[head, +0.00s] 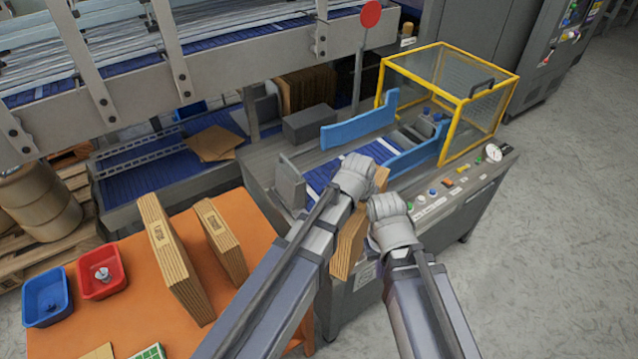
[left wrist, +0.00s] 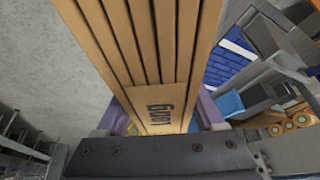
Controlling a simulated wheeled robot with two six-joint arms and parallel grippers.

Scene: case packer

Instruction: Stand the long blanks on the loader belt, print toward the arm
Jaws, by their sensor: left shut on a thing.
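My left gripper (head: 357,176) is shut on a bundle of long brown cardboard blanks (head: 350,238), held over the front of the loader machine. In the left wrist view the bundle (left wrist: 150,60) runs up between the fingers, and an upside-down "LONG" print shows at its near end. My right gripper (head: 388,207) is close against the bundle's right side; its fingertips are hidden, so I cannot tell its state. The loader belt (head: 324,176), blue with white stripes, lies just beyond the left hand. A taller printed bundle (head: 168,252) and a shorter one (head: 226,240) stand on the orange table.
Blue guides (head: 358,130) flank the belt. A yellow-framed guard (head: 448,98) stands at its far right end, and a grey upright plate (head: 289,184) at its left. The orange table (head: 130,325) also holds a red bin (head: 103,283) and a blue bin (head: 48,312).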

